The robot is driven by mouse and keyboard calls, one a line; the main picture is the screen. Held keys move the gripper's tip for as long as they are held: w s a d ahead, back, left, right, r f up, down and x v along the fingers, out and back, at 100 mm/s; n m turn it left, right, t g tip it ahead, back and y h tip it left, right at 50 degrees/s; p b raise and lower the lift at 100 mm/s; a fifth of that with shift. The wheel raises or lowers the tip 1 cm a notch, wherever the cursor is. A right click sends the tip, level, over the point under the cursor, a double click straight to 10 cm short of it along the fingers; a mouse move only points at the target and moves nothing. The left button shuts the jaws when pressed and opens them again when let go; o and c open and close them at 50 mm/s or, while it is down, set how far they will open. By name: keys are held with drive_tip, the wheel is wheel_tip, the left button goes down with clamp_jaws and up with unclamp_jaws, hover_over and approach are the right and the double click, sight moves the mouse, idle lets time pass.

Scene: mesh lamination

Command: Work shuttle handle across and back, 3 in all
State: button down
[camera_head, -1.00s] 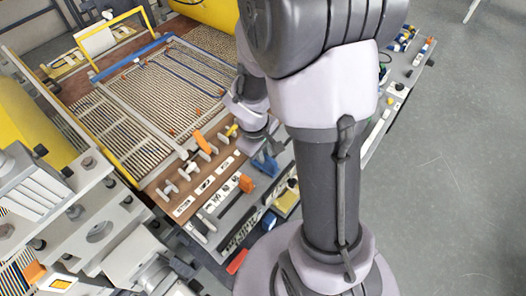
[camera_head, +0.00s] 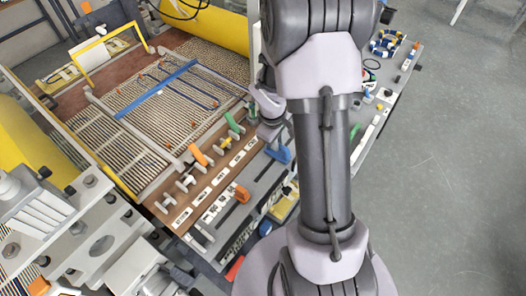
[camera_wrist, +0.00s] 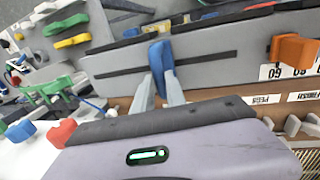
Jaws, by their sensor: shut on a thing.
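A blue handle (camera_head: 279,152) stands upright at a long dark slot in the grey front panel (camera_head: 262,183). It also shows in the wrist view (camera_wrist: 160,55), between two pale fingers. My gripper (camera_wrist: 160,83) is shut on this blue handle. In the body camera view my wrist hides most of the fingers. A blue bar (camera_head: 156,91) lies across the striped mesh bed (camera_head: 120,150). I cannot read a label that names the blue handle as the shuttle.
An orange handle (camera_wrist: 295,48) stands in another slot, and also shows in the body camera view (camera_head: 242,194). Several coloured toggles (camera_head: 199,155) line the bed's near edge, beside labels. Yellow rollers (camera_head: 208,26) flank the bed. Grey floor at right is clear.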

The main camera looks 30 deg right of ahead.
drive_tip(key=d, duration=0.1)
drive_tip(key=w+d+p, duration=0.1)
drive_tip(key=d, duration=0.1)
drive_tip(key=w+d, duration=0.1)
drive_tip(key=shift+d, duration=0.35)
drive_tip(key=shift+s, duration=0.1)
drive_tip(key=c, duration=1.4)
unclamp_jaws()
drive_tip(key=shift+a, duration=0.1)
drive_tip(key=shift+o, duration=0.2)
drive_tip(key=s+a+r+p, duration=0.1)
drive_tip(key=a+r+p, duration=0.1)
drive_tip(key=r, duration=1.5)
drive_tip(key=shift+s+a, duration=0.15)
drive_tip(key=shift+a, duration=0.45)
